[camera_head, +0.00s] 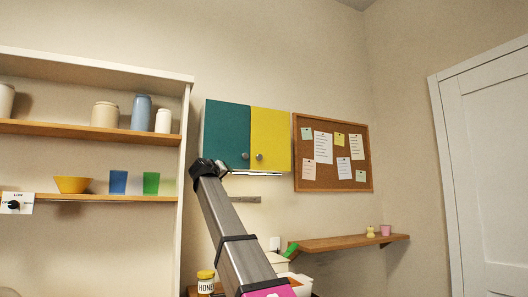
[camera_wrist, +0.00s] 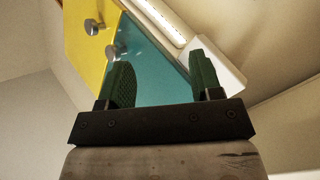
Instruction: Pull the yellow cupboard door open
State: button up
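The wall cupboard has a yellow door (camera_head: 271,137) on the right and a teal door (camera_head: 226,130) on the left. Both look shut. The yellow door's round grey knob (camera_head: 259,156) is near its lower left corner, beside the teal door's knob (camera_head: 245,156). In the wrist view, the yellow door (camera_wrist: 88,48) is at upper left with its knob (camera_wrist: 91,27), and the teal door's knob (camera_wrist: 113,52) is close to the left finger. My gripper (camera_wrist: 162,80) is open and empty, facing the teal door. In the head view, my gripper (camera_head: 218,168) is by the teal door's lower edge.
A shelf unit (camera_head: 184,130) with jars, a bowl and cups stands at left. A cork board (camera_head: 325,178) hangs right of the cupboard, above a wooden wall shelf (camera_head: 335,243). A honey jar (camera_head: 205,282) stands below. A white door (camera_head: 490,170) is at far right.

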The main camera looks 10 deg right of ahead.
jog(key=w+d+r+m+y, duration=0.1)
jog(key=w+d+m+y, duration=0.2)
jog(key=d+m+y, duration=0.45)
jog(key=m+t+y, duration=0.1)
jog(key=m+y, duration=0.5)
jog(key=m, duration=0.4)
send_near(260, 157)
jog(key=x, duration=1)
jog(key=shift+w+a, duration=0.1)
jog(key=shift+w, duration=0.3)
grip_shut()
